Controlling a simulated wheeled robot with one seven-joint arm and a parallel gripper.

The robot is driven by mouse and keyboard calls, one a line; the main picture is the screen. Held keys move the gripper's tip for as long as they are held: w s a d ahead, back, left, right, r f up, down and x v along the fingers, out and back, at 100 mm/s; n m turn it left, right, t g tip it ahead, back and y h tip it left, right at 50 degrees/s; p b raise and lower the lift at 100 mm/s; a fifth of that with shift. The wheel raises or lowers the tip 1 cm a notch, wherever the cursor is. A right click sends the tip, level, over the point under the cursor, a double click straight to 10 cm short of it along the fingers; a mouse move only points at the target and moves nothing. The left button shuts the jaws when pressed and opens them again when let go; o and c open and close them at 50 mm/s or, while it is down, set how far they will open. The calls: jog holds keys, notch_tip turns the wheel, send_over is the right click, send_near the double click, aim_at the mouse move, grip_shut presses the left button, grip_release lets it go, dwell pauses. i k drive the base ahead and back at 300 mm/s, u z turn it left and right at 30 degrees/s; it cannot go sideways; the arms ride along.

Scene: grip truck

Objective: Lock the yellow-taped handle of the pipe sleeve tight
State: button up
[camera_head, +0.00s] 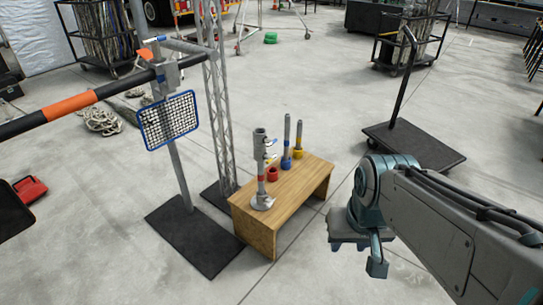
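A grey upright pipe piece with a sleeve (260,147) stands on a round base on the wooden table (300,200). Small pale handles stick out on its right side near the top. A small yellow spot (268,157) shows beside the sleeve, likely the yellow-taped handle; it is too small to tell whether it is tight or loose. A red band is lower on the pipe. My gripper (357,256) is right of the table, in front of it, touching nothing. Its two fingers are apart, with nothing visible between them.
Blue-banded (286,148) and yellow-banded (299,140) posts and a red ring (272,174) are on the table. A truss, a mesh panel (169,120) and a black pipe with orange bands (70,104) stand left. A dark cart (415,142) stands behind my arm.

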aim_at(269, 158)
jog(key=u, duration=0.75)
jog(key=i, duration=1.5)
jog(key=z, duration=0.8)
